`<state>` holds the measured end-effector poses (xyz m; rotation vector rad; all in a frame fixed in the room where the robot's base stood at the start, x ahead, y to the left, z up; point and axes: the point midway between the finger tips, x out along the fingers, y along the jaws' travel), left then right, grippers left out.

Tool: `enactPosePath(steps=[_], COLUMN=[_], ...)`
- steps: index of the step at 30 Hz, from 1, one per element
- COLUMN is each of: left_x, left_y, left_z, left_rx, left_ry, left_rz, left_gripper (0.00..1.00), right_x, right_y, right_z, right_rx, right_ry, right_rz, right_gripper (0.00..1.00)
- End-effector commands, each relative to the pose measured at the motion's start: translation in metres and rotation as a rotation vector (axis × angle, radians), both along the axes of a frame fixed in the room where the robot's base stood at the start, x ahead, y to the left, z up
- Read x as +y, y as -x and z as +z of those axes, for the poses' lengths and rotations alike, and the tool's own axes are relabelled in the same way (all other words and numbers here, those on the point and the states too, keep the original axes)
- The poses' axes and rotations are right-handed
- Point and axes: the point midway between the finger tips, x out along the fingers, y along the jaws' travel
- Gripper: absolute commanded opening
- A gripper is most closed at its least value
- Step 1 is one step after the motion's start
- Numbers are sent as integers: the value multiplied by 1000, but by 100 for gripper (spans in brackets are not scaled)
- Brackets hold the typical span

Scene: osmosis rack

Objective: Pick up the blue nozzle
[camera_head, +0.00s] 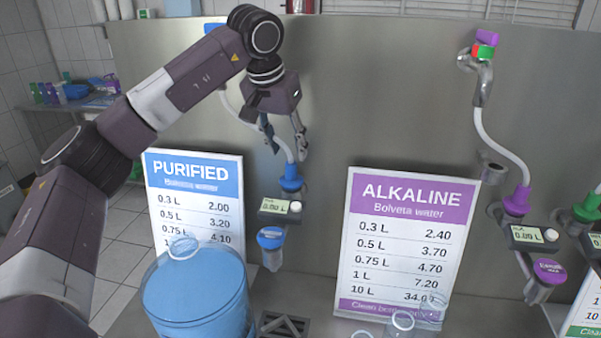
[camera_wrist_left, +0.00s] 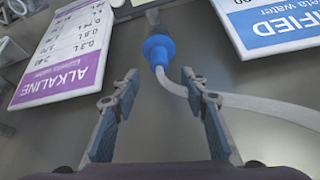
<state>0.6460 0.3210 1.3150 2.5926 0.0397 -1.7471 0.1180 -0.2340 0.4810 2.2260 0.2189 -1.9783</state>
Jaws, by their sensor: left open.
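The blue nozzle (camera_head: 291,183) sits in its holder on the metal panel, with a white hose rising from it. In the left wrist view the blue nozzle (camera_wrist_left: 158,50) lies just beyond the fingertips, roughly in line with the gap between them. My left gripper (camera_head: 288,150) is open and empty, a little above the nozzle in the head view. In the left wrist view the open left gripper (camera_wrist_left: 160,78) has its fingers apart, and the hose runs off to the right behind one finger. My right gripper is not in view.
A PURIFIED price sign (camera_head: 196,205) and an ALKALINE sign (camera_head: 400,235) stand either side. A small display (camera_head: 280,207) and blue-capped fitting (camera_head: 270,240) are below the nozzle. A large blue water bottle (camera_head: 195,295) stands in front. A purple nozzle (camera_head: 517,202) is farther right.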

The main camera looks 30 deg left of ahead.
Motion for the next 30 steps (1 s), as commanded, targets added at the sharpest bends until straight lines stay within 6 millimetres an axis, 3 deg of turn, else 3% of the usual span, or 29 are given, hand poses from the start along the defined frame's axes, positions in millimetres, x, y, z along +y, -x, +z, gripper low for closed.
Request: enactPosePath(steps=[4, 12, 18, 22, 26, 30], left_x=[0, 0, 0, 0, 0, -1], left_y=[-5, -16, -25, -26, -26, -26], left_z=[-14, -41, -64, -68, -68, -68], left_rx=[4, 5, 1, -1, -1, -1], left_ry=[0, 0, 1, 1, 1, 1], left_rz=[-1, -1, 0, 0, 0, 0], left_gripper=[41, 41, 41, 41, 41, 26], right_x=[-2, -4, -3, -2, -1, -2], right_y=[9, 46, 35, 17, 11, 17], right_z=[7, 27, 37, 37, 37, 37], right_rx=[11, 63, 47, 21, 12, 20], right_ry=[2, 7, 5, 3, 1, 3], right_rz=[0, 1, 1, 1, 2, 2], right_gripper=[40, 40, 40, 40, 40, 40])
